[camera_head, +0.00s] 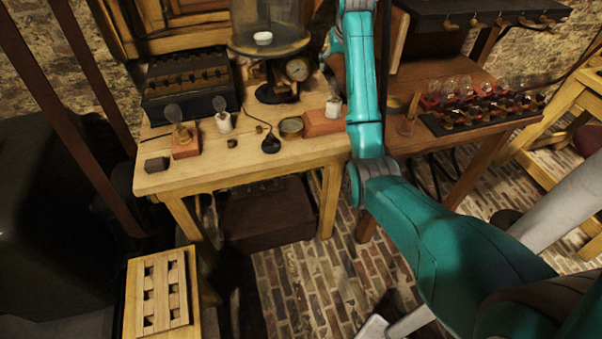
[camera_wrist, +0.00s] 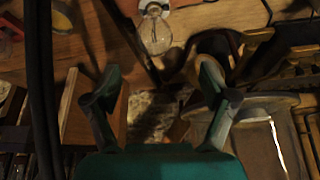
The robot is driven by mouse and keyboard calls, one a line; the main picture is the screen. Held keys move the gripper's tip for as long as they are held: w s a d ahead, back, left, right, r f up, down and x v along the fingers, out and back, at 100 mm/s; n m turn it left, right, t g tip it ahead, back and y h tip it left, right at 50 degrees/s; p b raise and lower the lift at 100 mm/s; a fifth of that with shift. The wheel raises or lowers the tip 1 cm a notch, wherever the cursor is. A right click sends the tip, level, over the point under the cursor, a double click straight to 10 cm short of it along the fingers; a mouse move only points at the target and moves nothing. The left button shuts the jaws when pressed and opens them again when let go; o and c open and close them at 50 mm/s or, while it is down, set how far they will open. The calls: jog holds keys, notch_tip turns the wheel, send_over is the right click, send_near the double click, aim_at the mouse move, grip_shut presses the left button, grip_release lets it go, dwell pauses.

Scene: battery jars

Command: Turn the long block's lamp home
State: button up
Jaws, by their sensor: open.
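A long orange-red block (camera_head: 322,123) lies near the right end of the pale wooden bench in the head view. A small whitish fitting (camera_head: 333,107) stands on it; its details are too small to tell. In the head view my fingers are not distinguishable.
The pale bench (camera_head: 235,165) also carries a white-based bulb (camera_head: 223,122), a brass dish (camera_head: 291,127), a gauge (camera_head: 297,69) and a dark battery box (camera_head: 188,85). A rack of bulbs (camera_head: 480,105) stands on the right table. The front of the bench is mostly clear.

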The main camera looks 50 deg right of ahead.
jog(key=s+a+f+n+t, duration=0.1)
jog(key=a+f, duration=0.9)
jog(key=f, duration=0.3)
jog(key=s+a+f+n+t, duration=0.1)
jog(key=a+f+n+t, duration=0.1)
jog(key=a+f, duration=0.8)
jog(key=shift+s+a+f, duration=0.15)
jog(key=shift+s+f, duration=0.25)
jog(key=shift+f, duration=1.7)
